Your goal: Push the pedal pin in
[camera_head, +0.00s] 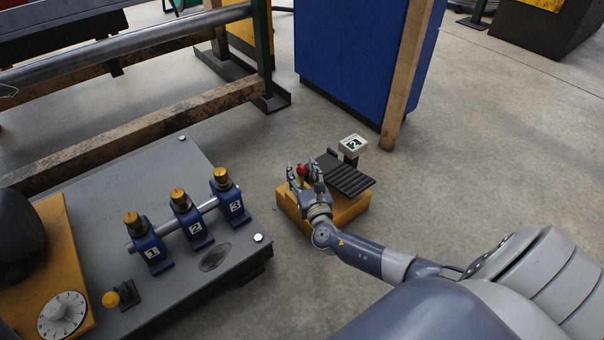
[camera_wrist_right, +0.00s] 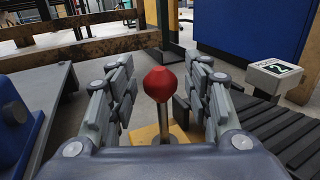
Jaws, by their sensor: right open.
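The pedal pin has a red knob (camera_head: 303,170) on a metal shaft. It stands at the left side of the yellow pedal base (camera_head: 350,209), beside the black ribbed pedal (camera_head: 346,176). My right gripper (camera_head: 304,172) is open, with its fingers on either side of the red knob. In the right wrist view the red knob (camera_wrist_right: 163,84) sits between the open fingers with gaps on both sides. My left gripper is not in view.
A small sign marked 2 (camera_head: 353,144) stands behind the pedal. The grey machine bed (camera_head: 150,205) with blue numbered blocks (camera_head: 193,226) lies to the left. A blue cabinet (camera_head: 350,60) and wooden post (camera_head: 408,75) stand behind. The floor to the right is clear.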

